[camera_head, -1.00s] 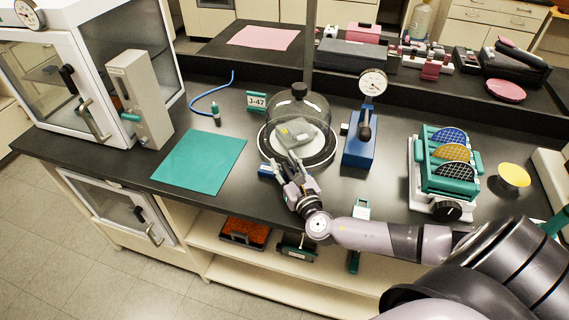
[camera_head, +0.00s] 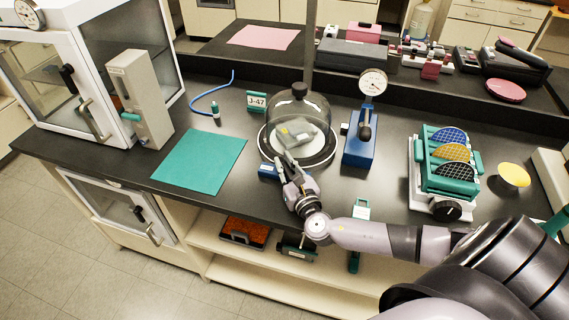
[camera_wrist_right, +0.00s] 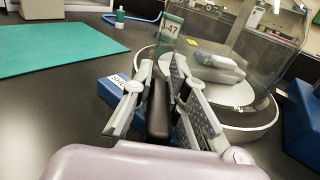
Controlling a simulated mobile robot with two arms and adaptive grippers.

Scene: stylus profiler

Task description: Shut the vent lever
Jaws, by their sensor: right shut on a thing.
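The vent lever (camera_wrist_right: 158,108) shows as a black handle in the right wrist view, upright between the fingers of my right gripper (camera_wrist_right: 168,98). My right gripper (camera_head: 290,168) is shut on it at the front edge of the bell jar's round base in the head view. The lever sits by a blue block (camera_wrist_right: 112,90) with a white label that partly reads "SHU"; the fingers hide the rest. In the head view the block (camera_head: 267,171) shows just left of the fingers, and the lever is hidden by them. My left gripper is not in view.
A glass bell jar (camera_head: 312,108) stands right behind the gripper, with a grey object under it. A blue gauge stand (camera_head: 360,142) is to its right. A teal mat (camera_head: 199,160) lies on the left, with bare bench between.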

